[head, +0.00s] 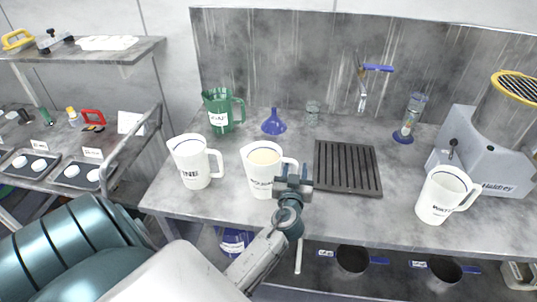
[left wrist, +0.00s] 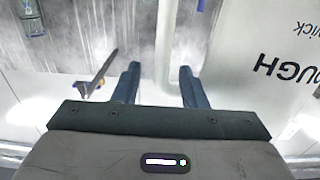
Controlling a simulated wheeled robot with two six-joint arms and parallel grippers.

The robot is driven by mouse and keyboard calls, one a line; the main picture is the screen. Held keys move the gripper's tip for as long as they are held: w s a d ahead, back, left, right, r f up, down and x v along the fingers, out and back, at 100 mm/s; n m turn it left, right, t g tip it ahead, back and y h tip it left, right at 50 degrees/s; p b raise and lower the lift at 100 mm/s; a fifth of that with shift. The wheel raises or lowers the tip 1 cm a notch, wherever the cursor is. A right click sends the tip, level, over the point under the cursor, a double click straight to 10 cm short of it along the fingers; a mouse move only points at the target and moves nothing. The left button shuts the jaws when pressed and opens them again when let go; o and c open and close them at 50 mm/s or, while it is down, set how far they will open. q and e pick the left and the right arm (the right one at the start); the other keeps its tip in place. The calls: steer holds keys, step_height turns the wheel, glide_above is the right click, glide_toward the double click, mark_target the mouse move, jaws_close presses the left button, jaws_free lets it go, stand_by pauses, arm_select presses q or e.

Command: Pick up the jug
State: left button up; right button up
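A white jug with pale contents (head: 262,178) stands upright at the front middle of the bench. Its handle is on its right side. My left gripper (head: 292,178) is at that handle, partly hiding it. In the left wrist view the left gripper (left wrist: 160,85) is open. The white handle (left wrist: 165,40) shows between its fingers, with a gap visible toward the left finger. The jug's wall (left wrist: 250,45), with "OUGH" legible upside down, is at the right. My right gripper is not in view.
Another white jug (head: 194,163) stands close on the left, and a green jug (head: 222,112) is behind. A dark ribbed tray (head: 347,168) lies to the right. A third white jug (head: 440,196) stands by a grey machine (head: 487,150). A blue funnel (head: 273,123) sits behind.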

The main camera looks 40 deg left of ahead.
arm_select(q)
steer(key=shift+x, duration=0.85)
steer(key=shift+s, duration=0.1)
steer(key=shift+c, duration=0.8)
jaws_close()
steer(key=shift+r, duration=0.1)
